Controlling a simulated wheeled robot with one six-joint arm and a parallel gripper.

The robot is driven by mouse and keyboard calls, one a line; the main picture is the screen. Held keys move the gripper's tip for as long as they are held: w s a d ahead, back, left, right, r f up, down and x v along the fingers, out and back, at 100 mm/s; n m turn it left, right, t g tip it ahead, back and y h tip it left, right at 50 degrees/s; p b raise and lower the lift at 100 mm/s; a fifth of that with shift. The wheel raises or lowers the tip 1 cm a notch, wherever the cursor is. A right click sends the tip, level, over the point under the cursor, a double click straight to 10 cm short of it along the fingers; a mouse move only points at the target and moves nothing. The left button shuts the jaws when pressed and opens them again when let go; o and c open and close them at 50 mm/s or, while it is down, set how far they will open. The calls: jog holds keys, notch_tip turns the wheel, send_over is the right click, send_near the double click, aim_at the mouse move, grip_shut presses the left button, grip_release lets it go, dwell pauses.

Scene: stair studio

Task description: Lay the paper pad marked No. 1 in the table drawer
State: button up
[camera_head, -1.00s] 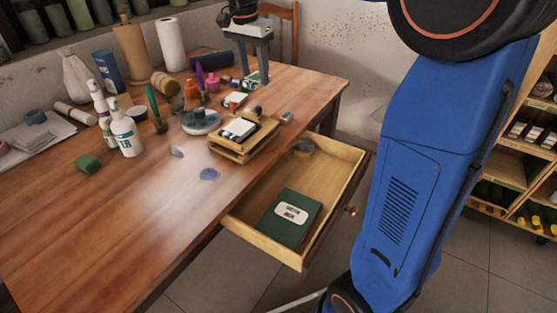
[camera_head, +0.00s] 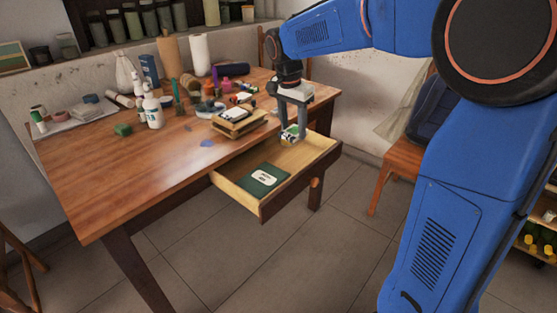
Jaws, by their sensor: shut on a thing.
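My gripper (camera_head: 292,130) is shut on a small white and green paper pad (camera_head: 290,132), at the back part of the open table drawer (camera_head: 308,155). The marking on the pad is too small to read. I cannot tell whether the pad touches the drawer bottom. A dark green book (camera_head: 263,180) with a white label lies flat in the front left part of the drawer. The drawer bottom between the book and my gripper is bare.
The wooden table (camera_head: 110,175) carries a small wooden tray (camera_head: 240,126), white bottles (camera_head: 153,112), a green block (camera_head: 123,130) and paper rolls (camera_head: 200,54) at the back. A chair (camera_head: 402,160) stands to the right. The floor in front is clear.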

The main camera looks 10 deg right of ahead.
aim_at(294, 134)
jog(key=f, duration=0.2)
jog(key=s+f, duration=0.1)
jog(key=f, duration=0.1)
jog(key=shift+d+f, duration=0.15)
jog(key=shift+f, duration=0.05)
jog(key=shift+w+f, duration=0.1)
jog(key=shift+f, duration=2.2)
jog(key=shift+f, duration=0.1)
jog(key=o, duration=1.1)
jog(key=shift+c, duration=0.2)
jog(key=r, duration=0.4)
jog(key=a+r, duration=0.1)
jog(key=r, duration=0.3)
jog(key=s+r, duration=0.1)
jog(key=r, duration=0.3)
jog(key=shift+a, duration=0.2)
